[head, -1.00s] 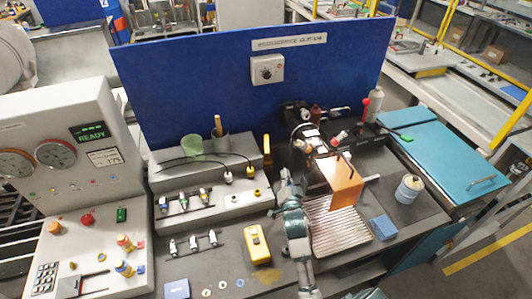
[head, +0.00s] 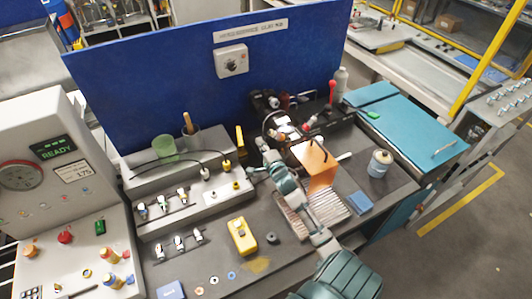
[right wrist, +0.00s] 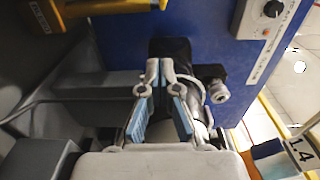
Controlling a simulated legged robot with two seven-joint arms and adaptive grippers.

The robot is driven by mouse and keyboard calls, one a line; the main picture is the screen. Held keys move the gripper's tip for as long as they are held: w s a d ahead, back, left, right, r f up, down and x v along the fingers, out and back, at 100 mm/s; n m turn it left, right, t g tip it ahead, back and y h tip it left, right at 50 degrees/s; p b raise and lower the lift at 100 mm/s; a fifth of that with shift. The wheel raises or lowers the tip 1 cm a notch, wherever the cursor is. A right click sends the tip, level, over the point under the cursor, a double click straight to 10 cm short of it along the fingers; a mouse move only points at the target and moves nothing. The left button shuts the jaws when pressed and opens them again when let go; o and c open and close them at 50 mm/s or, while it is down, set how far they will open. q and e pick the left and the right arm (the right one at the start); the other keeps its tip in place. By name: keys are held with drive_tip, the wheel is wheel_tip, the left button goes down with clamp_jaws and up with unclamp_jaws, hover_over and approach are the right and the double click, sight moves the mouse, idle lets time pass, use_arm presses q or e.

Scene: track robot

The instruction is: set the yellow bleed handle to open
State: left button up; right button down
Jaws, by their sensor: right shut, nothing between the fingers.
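The yellow handle (head: 240,139) stands nearly upright at the back, in front of the blue panel and by the right end of the grey raised block. In the right wrist view a yellow bar with dark lettering (right wrist: 90,12) crosses the upper left; it looks like the same handle. My right gripper (head: 252,172) is near the block's right end, in front of and below the handle, and apart from it. In the right wrist view its fingers (right wrist: 160,70) are together with nothing between them. My left gripper is not in view.
The blue panel (head: 190,85) with a rotary switch (head: 232,61) rises behind. The grey block (head: 150,217) carries small fittings and cables. An orange plate (head: 318,165) stands right of my right arm. A yellow meter (head: 242,236) lies on the bench in front.

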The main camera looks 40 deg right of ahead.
sight(240, 136)
drive_tip(key=w+a, duration=0.3)
drive_tip(key=shift+a, duration=0.3)
drive_tip(key=shift+d, duration=0.15)
